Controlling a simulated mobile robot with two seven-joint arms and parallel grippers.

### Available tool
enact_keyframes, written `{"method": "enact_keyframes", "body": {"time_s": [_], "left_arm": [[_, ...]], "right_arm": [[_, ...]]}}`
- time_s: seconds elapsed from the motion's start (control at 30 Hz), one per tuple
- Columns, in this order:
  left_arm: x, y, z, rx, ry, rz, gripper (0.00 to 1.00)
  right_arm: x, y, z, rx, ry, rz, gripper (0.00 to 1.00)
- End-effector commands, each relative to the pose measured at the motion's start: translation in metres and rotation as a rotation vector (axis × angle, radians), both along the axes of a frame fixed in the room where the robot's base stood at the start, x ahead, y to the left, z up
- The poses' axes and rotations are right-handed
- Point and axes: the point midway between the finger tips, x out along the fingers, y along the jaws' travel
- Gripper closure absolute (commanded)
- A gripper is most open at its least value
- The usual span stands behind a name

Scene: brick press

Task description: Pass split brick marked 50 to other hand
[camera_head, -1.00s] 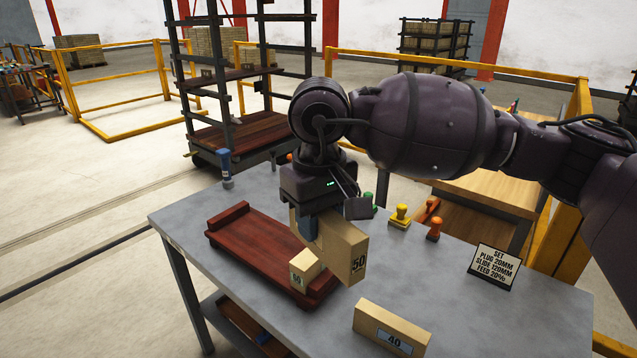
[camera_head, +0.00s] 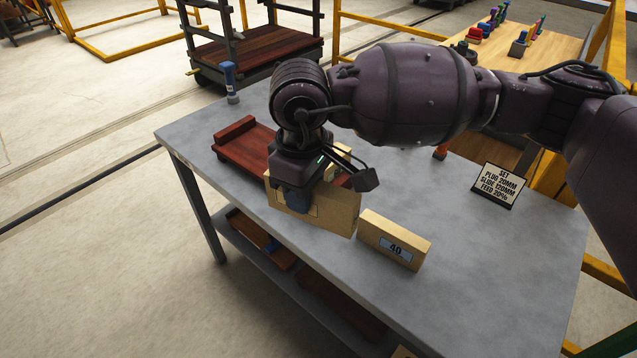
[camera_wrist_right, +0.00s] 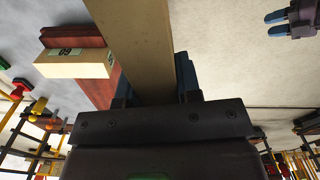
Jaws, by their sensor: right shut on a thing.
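My right gripper (camera_head: 295,200) is shut on the split brick marked 50 (camera_head: 338,211), a tan slab held near the table's front edge, left of the brick marked 40. Its broad side faces the head camera, and its number is out of sight. In the right wrist view the held brick (camera_wrist_right: 135,40) extends up from between the blue fingers. A dark blue fingered part, apparently my left gripper (camera_wrist_right: 291,20), shows at the top right of that view, apart from the brick; its opening is unclear. The head view does not show it.
The brick marked 40 (camera_head: 394,240) stands on the grey table (camera_head: 470,255). A dark red wooden tray (camera_head: 236,130) lies behind my right gripper; the brick marked 60 (camera_wrist_right: 75,63) is on it. A sign (camera_head: 499,186) and a blue-handled stamp (camera_head: 230,82) stand on the table.

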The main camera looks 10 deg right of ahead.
Motion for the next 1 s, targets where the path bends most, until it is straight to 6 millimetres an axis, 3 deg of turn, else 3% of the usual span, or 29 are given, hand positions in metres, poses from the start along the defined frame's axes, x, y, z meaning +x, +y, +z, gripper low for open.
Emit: {"method": "enact_keyframes", "body": {"time_s": [0.23,0.43,1.0], "left_arm": [[0.0,0.0,0.0,0.0,0.0,0.0,0.57],[0.0,0.0,0.0,0.0,0.0,0.0,0.57],[0.0,0.0,0.0,0.0,0.0,0.0,0.57]], "right_arm": [[0.014,0.013,-0.016,0.0,-0.001,0.119,0.89],[0.015,0.012,-0.015,0.001,-0.003,0.119,0.89],[-0.017,-0.048,0.062,0.001,-0.005,-0.354,0.89]]}}
